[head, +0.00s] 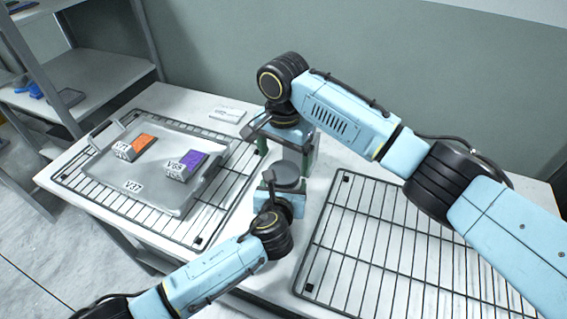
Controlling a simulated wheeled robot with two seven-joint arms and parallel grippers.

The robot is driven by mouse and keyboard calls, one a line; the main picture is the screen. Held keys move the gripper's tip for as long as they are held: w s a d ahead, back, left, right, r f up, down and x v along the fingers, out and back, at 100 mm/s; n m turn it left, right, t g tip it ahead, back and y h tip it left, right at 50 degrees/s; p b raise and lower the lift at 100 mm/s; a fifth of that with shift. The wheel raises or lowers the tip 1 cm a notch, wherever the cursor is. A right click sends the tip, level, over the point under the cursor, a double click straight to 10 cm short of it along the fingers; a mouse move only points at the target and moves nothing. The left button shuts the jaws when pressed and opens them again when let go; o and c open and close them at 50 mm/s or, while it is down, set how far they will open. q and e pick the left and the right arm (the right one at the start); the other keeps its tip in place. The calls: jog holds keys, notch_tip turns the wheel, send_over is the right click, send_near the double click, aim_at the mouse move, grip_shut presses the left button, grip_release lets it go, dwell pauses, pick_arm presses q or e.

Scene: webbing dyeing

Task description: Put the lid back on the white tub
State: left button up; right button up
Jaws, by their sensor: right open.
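A dark grey round piece (288,175), which looks like a lid or the top of a small container, is between my two grippers near the middle of the table. I cannot tell which it is. My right gripper (287,158) is open and points down just behind and above it, its fingers spread to either side. My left gripper (283,196) is right in front of the round piece, at its near side. Its fingers are mostly hidden, and I cannot tell whether it touches or holds the piece. No white tub can be made out; my grippers cover that area.
A grey tray (150,197) marked V37 lies on the left wire rack (192,240), holding an orange block (142,141) and a purple block (192,160). An empty wire rack (375,240) lies right. A small white label piece (226,115) is at the back. Shelving (100,78) stands left.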

jog(key=shift+r, duration=0.5)
jog(key=shift+c, duration=0.3)
